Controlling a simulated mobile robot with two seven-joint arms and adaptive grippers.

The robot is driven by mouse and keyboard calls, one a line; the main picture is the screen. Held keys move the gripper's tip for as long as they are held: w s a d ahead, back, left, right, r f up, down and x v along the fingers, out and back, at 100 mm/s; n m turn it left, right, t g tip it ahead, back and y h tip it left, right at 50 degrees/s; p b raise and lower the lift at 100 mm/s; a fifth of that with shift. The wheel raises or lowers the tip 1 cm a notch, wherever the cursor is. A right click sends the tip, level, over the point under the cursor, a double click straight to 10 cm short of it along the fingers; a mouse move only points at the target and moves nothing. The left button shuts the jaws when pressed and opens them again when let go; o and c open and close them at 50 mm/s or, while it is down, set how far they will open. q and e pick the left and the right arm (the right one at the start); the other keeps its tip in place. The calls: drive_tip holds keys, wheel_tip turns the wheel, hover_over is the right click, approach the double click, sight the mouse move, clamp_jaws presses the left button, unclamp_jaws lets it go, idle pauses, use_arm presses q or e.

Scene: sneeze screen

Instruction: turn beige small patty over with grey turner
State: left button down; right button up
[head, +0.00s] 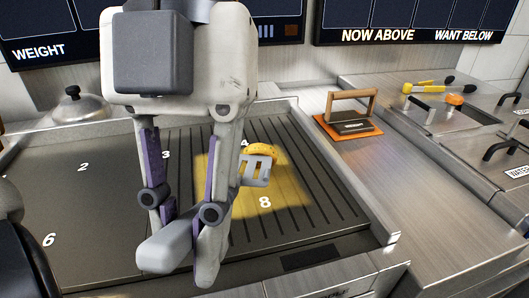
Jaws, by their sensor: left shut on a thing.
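My left gripper (190,255) fills the middle of the head view, above the griddle (100,210). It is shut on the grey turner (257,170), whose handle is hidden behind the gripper. The turner's slotted head shows just right of the gripper, over the ridged side of the griddle. A small round patty (263,149), yellowish in the light, lies at the number 4, right behind the turner's head. The turner's head covers part of it. I cannot tell whether they touch. My right gripper is not in view.
A press with a wooden handle (350,103) stands on an orange mat (327,128) right of the griddle. A metal dome (78,107) sits at the back left. Yellow-handled tools (425,88) lie on the right counter. A yellow-lit patch surrounds the number 8, with bare ridges.

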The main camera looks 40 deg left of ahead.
use_arm(q)
drive_tip(key=shift+w+a+r, duration=0.1)
drive_tip(key=shift+w, duration=0.05)
drive_tip(key=shift+w+a+r, duration=0.15)
drive_tip(key=shift+w+a, duration=0.2)
drive_tip(key=shift+w, duration=0.25)
drive_tip(key=shift+w+a+r, duration=0.15)
drive_tip(key=shift+w+a, duration=0.2)
drive_tip(key=shift+w, duration=0.3)
idle(0.4)
